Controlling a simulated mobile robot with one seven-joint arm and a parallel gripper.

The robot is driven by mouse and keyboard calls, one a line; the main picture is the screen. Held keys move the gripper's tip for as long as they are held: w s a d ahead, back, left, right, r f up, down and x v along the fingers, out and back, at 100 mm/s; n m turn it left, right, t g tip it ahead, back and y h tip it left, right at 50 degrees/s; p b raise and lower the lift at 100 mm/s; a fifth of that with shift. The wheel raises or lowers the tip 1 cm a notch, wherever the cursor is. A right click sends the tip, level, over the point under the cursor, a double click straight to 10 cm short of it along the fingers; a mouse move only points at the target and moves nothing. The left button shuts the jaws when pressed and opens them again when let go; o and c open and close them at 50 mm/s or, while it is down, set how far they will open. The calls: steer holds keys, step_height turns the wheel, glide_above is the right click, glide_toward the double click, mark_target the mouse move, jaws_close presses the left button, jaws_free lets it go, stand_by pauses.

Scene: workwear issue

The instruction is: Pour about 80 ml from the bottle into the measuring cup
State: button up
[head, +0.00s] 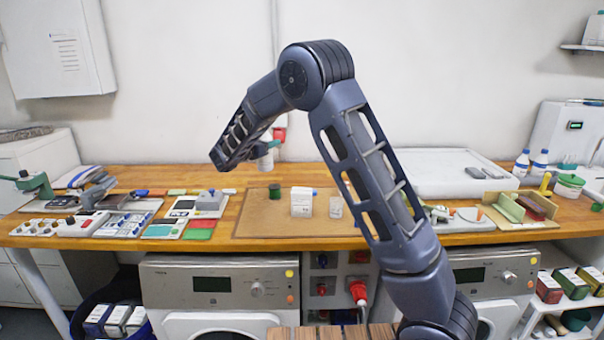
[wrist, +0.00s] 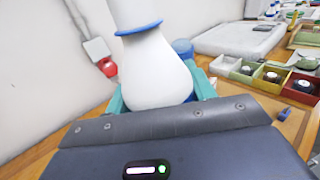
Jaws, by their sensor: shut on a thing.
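My gripper (wrist: 160,90) has teal fingers shut on a white bottle (wrist: 157,75) with a blue ring around its neck. In the head view my gripper (head: 268,150) is in the air above the back of the brown mat, partly hidden by my arm; only a small pale part of the bottle (head: 265,161) shows below it. A small translucent cup (head: 336,208), seemingly the measuring cup, stands on the mat, to the right of and below the held bottle in the picture. I cannot make out its contents. No stream of liquid is visible.
The brown mat (head: 255,218) also carries a white box-like container (head: 301,203) left of the cup and a green jar (head: 274,191). A white tray (head: 445,178) lies to the right, behind my arm. Devices and coloured pads crowd the left. The mat's front left is clear.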

step_height(320, 180, up, 4)
steer(key=shift+r, duration=0.1)
steer(key=shift+d+r, duration=0.2)
steer(key=shift+r, duration=0.05)
steer(key=s+d+m+g+h, duration=0.2)
steer(key=s+d+m+g, duration=0.15)
steer(key=d, duration=0.55)
steer(key=s+d+m+g+h, duration=0.3)
steer(key=s+d+g, duration=0.2)
steer(key=d, duration=0.4)
steer(key=s+d+m+g+h, duration=0.25)
steer(key=s+d+g, duration=0.2)
steer(key=d, duration=0.45)
step_height(320, 180, down, 24)
steer(key=t, duration=0.1)
steer(key=shift+y, duration=0.35)
steer(key=shift+r+n, duration=0.15)
steer(key=shift+n, duration=0.25)
